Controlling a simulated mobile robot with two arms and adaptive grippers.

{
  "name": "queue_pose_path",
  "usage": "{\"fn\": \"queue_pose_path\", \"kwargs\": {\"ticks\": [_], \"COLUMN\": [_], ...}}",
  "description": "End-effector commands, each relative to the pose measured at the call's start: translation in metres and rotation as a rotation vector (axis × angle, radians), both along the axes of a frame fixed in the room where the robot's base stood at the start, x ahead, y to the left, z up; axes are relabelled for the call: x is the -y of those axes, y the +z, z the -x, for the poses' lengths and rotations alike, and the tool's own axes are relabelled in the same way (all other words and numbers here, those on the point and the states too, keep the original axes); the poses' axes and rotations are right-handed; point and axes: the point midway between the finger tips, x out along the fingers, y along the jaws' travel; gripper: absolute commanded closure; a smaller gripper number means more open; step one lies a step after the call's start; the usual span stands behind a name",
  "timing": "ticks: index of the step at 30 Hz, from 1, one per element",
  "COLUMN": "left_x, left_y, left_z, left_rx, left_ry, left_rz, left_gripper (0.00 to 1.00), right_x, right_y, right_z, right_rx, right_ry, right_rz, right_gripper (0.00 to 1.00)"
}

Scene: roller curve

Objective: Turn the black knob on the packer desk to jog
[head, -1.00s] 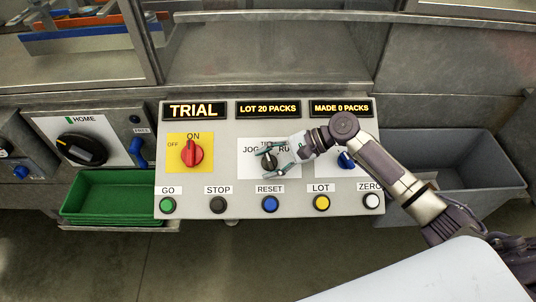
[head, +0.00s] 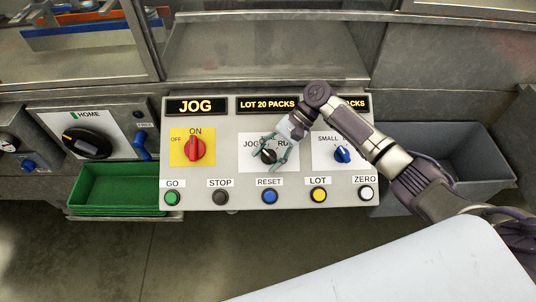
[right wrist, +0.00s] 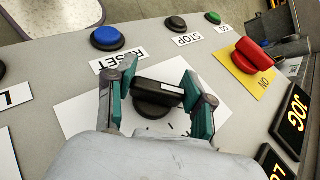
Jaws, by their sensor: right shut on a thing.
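The black knob (right wrist: 156,100) sits on a white plate in the middle of the packer desk (head: 224,165), with JOG lettered at its left. My right gripper (head: 273,153) has come down over it from the upper right. In the right wrist view the green-padded fingers (right wrist: 160,97) stand on either side of the knob's bar and are shut on it. The knob also shows in the head view (head: 268,156), partly covered by the fingers. The left display (head: 195,106) reads JOG. My left gripper is not in view.
A red switch (head: 194,149) on a yellow plate is left of the knob, and a blue knob (head: 342,154) is right. Several push buttons line the front, including the blue reset button (head: 269,196). A green tray (head: 118,190) and a grey bin (head: 440,165) flank the desk.

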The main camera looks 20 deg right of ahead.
Motion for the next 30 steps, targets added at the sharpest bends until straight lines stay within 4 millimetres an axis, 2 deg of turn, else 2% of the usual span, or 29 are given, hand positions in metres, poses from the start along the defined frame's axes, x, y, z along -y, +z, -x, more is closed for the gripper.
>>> {"fn": "queue_pose_path", "kwargs": {"ticks": [8, 9, 13, 23, 26, 30], "left_x": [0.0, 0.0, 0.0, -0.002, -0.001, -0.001], "left_y": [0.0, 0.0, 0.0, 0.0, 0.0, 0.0], "left_z": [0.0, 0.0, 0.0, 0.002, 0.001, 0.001], "left_rx": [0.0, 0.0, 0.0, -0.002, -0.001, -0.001], "left_ry": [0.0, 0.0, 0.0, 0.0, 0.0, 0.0], "left_rz": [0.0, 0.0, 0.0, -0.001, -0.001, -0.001], "left_gripper": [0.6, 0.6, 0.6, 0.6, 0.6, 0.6], "right_x": [0.0, 0.0, 0.0, 0.001, 0.007, 0.025], "right_y": [-0.001, -0.001, -0.001, 0.001, 0.006, 0.022], "right_z": [0.001, 0.001, 0.001, 0.0, -0.002, -0.007], "right_rx": [-0.002, -0.002, -0.001, 0.0, 0.0, 0.002], "right_ry": [0.003, 0.003, 0.002, 0.001, 0.0, -0.001], "right_rz": [0.002, 0.002, 0.002, 0.001, 0.001, 0.003], "right_gripper": [0.82, 0.42, 0.21, 0.21, 0.21, 0.21]}}
